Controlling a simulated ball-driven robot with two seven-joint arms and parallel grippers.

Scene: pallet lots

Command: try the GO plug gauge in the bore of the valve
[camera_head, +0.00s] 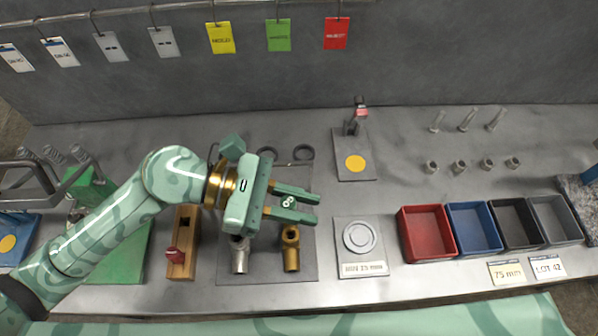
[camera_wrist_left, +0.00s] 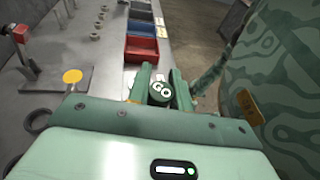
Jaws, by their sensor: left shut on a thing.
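My left gripper (camera_head: 304,206) is shut on the GO plug gauge (camera_head: 288,202), whose round dark end marked GO (camera_wrist_left: 160,92) shows between the fingers in the left wrist view. A brass valve-like fitting (camera_head: 291,255) stands on a grey plate (camera_head: 268,275) just below the fingers in the head view. Its top is partly hidden by the gripper, and I cannot tell whether the gauge touches it. A silver fitting (camera_head: 240,258) stands to its left, also partly covered. My right gripper is not in view.
A wooden block (camera_head: 181,255) with a red-ended piece stands left. A white round dish (camera_head: 360,237), a red bin (camera_head: 426,232) and other bins stand right. Hanging tags (camera_head: 279,36) line the wall.

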